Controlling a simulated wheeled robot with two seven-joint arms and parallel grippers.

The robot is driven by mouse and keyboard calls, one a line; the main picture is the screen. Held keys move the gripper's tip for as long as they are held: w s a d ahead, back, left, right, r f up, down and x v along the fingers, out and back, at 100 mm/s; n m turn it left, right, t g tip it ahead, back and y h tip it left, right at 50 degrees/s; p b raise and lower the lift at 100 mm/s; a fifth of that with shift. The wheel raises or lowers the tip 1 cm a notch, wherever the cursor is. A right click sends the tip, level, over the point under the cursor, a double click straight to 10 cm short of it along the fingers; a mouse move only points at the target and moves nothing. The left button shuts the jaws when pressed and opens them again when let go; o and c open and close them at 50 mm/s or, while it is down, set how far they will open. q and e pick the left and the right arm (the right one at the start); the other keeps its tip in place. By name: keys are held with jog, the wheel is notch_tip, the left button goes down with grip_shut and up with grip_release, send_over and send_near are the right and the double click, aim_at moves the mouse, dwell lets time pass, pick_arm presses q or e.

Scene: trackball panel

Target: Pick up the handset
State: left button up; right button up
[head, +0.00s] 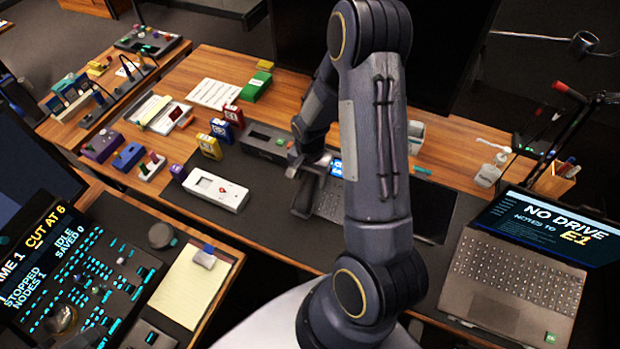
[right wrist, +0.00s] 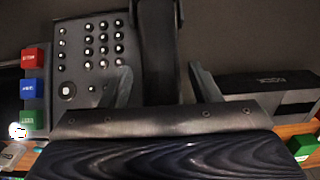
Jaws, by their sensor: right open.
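The desk phone (head: 330,203) lies on the dark desk mat, with a lit blue screen and a keypad (right wrist: 90,45). Its black handset (head: 303,200) lies along the left side of the phone in the head view. In the right wrist view the handset (right wrist: 159,40) runs down the middle, its lower end hidden behind the gripper body. My right gripper (head: 308,165) is over the handset. It is open, with one finger on each side of the handset (right wrist: 160,75), and gaps show beside it. My left gripper is in neither view.
A dark box (head: 265,141) stands just left of the phone, also at right in the wrist view (right wrist: 270,88). A white device (head: 216,189) lies farther left. A laptop (head: 515,275) is at right. Bare mat (head: 265,225) lies front-left of the phone.

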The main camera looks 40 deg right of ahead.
jog(key=shift+c, duration=0.5)
jog(key=c, duration=1.1)
jog(key=shift+o, duration=0.2)
jog(key=shift+r, duration=0.1)
